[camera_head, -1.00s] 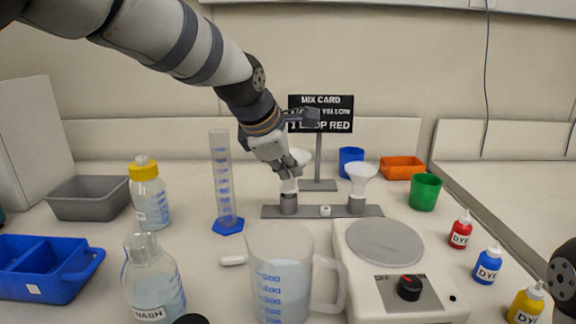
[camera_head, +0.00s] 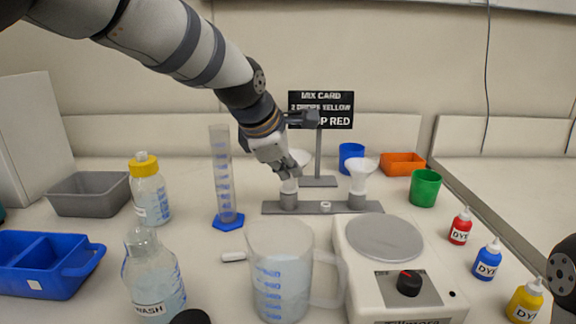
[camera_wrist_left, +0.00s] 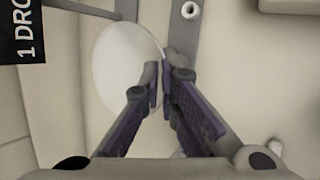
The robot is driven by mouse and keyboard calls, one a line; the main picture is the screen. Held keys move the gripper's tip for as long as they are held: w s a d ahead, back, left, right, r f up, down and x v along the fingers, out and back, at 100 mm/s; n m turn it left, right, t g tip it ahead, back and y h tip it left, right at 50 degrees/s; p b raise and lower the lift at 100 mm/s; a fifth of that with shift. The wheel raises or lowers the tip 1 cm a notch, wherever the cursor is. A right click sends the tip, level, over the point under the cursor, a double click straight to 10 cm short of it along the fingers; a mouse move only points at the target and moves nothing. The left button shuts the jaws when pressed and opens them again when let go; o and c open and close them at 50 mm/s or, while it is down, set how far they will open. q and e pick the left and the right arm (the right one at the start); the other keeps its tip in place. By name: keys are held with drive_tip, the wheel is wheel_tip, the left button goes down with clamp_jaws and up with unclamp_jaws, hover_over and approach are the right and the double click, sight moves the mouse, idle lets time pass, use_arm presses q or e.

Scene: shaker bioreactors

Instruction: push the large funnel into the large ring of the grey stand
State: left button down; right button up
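The large funnel (camera_head: 303,158) is white and stands at the left ring (camera_head: 289,201) of the grey stand (camera_head: 336,207). It appears upright, with its lower end at the ring; my fingers hide part of its cone, and I cannot tell how deep it sits. In the left wrist view its round mouth (camera_wrist_left: 113,65) lies under the fingers. My left gripper (camera_head: 291,168) points down at this funnel. Its fingertips (camera_wrist_left: 163,75) are close together at the rim, apparently with the funnel wall between them. My right gripper is not in view.
Another white funnel (camera_head: 363,169) stands in the right ring. A measuring cylinder (camera_head: 222,175) stands left of the stand. A beaker (camera_head: 280,270) and a stirrer plate (camera_head: 385,238) are in front. The card post (camera_head: 318,158) is close behind my gripper.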

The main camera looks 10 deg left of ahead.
use_arm(q)
drive_tip(key=shift+f, duration=0.2)
drive_tip(key=c, duration=2.3)
unclamp_jaws()
drive_tip(key=o, duration=0.6)
drive_tip(key=shift+r, duration=0.1)
drive_tip(key=v, duration=1.2)
drive_tip(key=shift+s, duration=0.1)
